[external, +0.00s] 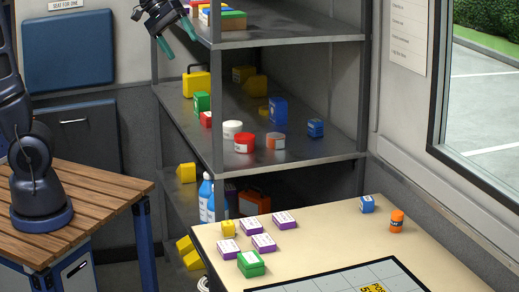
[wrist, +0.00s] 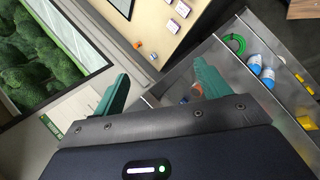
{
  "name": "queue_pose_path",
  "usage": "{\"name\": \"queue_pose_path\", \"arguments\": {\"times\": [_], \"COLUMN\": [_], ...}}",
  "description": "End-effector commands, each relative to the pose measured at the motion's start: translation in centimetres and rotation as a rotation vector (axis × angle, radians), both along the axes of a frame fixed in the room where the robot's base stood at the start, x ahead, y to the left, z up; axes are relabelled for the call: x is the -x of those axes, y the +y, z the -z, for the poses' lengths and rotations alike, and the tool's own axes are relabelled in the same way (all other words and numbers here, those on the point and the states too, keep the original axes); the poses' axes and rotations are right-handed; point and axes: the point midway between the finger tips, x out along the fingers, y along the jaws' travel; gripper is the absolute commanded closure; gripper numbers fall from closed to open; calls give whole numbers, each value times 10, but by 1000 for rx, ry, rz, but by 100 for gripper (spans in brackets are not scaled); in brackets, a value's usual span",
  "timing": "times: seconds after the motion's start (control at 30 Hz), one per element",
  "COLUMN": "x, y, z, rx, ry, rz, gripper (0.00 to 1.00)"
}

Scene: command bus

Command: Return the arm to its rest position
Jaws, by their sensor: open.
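My gripper (external: 178,41) is at the top of the external view, beside the front left post of the metal shelf unit (external: 288,41). Its two green fingers are spread apart and nothing is between them. In the wrist view the open fingers of my gripper (wrist: 162,84) show from behind the dark gripper body. Most of my raised arm is out of the external view; its dark lower part stands on the wooden-topped bench (external: 105,188) at the left.
The shelf unit holds boxes and tins, including a yellow box (external: 196,85) and a red tin (external: 244,143). The beige table (external: 330,228) carries purple-and-white boxes, a green box (external: 251,264) and an orange bottle (external: 397,221). A window (external: 490,90) is at the right.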

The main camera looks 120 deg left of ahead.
Motion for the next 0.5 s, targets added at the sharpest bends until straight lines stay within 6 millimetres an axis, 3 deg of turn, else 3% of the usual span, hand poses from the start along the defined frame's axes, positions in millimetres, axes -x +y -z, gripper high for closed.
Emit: {"name": "queue_pose_path", "arguments": {"times": [0.03, 0.23, 0.5], "x": [-7, -18, -6], "y": [-25, -111, -212], "z": [1, 12, 30], "rx": [-29, -162, -369], "ry": [12, 69, 122], "rz": [76, 360, 736], "gripper": [25, 25, 25]}}
